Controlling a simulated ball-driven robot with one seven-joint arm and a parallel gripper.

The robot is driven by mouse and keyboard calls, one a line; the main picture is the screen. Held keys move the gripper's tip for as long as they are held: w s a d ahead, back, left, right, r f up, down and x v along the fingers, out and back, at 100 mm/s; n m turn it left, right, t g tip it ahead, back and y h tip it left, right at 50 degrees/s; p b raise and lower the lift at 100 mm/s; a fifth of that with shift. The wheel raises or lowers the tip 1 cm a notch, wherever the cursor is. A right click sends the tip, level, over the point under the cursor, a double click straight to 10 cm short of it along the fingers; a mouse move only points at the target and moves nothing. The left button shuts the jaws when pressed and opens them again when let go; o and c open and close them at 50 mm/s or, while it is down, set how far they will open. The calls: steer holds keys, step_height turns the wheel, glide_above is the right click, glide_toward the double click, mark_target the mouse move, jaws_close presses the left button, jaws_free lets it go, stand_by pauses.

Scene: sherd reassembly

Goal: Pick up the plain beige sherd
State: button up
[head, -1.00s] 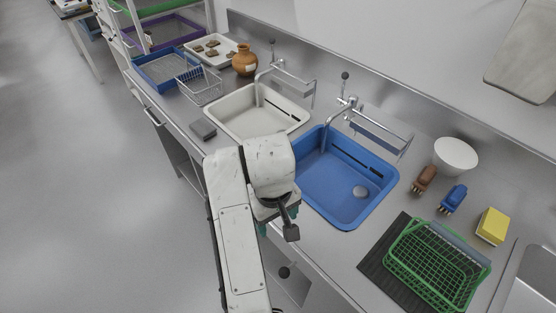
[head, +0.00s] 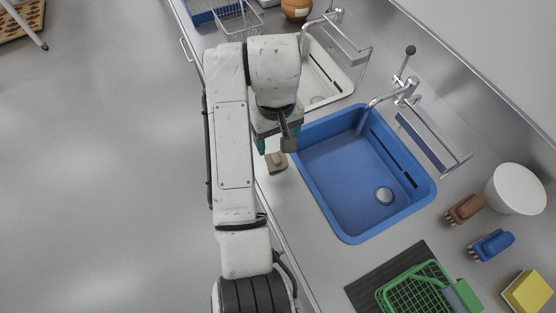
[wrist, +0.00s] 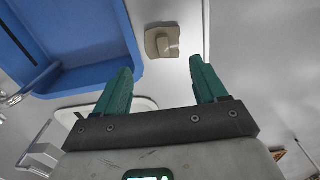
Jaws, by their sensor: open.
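The plain beige sherd (head: 276,162) lies on the steel counter, between the blue basin and the counter's front edge. In the wrist view the sherd (wrist: 162,41) shows whole, as a small rounded-square piece with a lighter raised part. My gripper (wrist: 160,70) is open and empty, its two green fingers apart. The sherd appears beyond the fingertips, roughly centred between them, and no finger touches it. In the head view my gripper (head: 275,143) is just above the sherd in the picture, and my wrist hides part of the fingers.
The blue basin (head: 345,222) with its tap is right of the sherd. A white basin (head: 345,82) lies behind my arm. Two brushes (head: 465,209), a white bowl (head: 517,188), a yellow sponge (head: 530,291) and a green basket (head: 420,283) stand further right. Bare counter surrounds the sherd.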

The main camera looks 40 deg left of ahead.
mark_target(276, 158)
steer(key=shift+s+d+f+p, duration=0.1)
steer(key=shift+s+f+p, duration=0.15)
steer(key=shift+f, duration=1.45)
steer(key=shift+s+d+f+p, duration=0.1)
steer(key=shift+f+p, duration=0.1)
steer(key=shift+f, duration=1.45)
steer(key=c, duration=0.9)
